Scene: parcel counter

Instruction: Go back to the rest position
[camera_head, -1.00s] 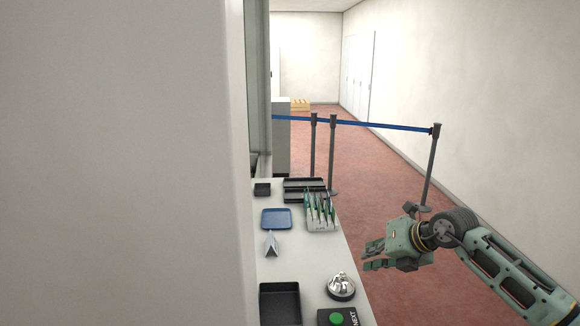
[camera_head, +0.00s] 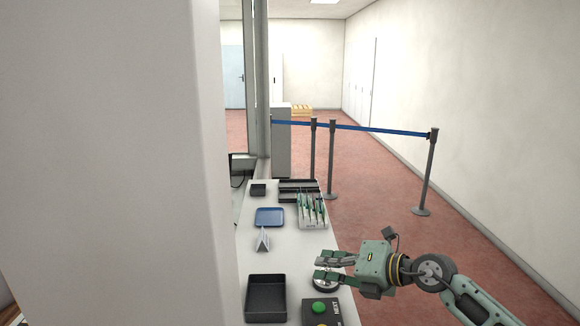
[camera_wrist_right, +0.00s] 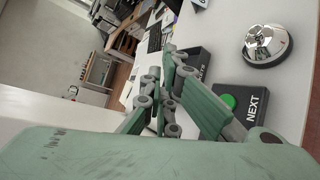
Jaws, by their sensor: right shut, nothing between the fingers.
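My right gripper (camera_head: 322,268) is shut and empty. In the head view it extends in from the right and overlaps the silver bell (camera_head: 326,287) near the counter's right edge. In the right wrist view its fingers (camera_wrist_right: 168,100) show in front of the counter, with the bell (camera_wrist_right: 268,38) apart from them at the upper right. The black box with a green button marked NEXT (camera_head: 320,312) stands just below the bell, and it also shows in the right wrist view (camera_wrist_right: 250,108). My left gripper is not in view.
The counter (camera_head: 250,262) bears a black tray (camera_head: 266,298), a folded sign (camera_head: 263,240), a blue tray (camera_head: 270,217) and a holder of pens (camera_head: 312,211). A grey wall (camera_head: 110,160) fills the left. Red floor lies open at the right, with belt posts (camera_head: 427,175) further back.

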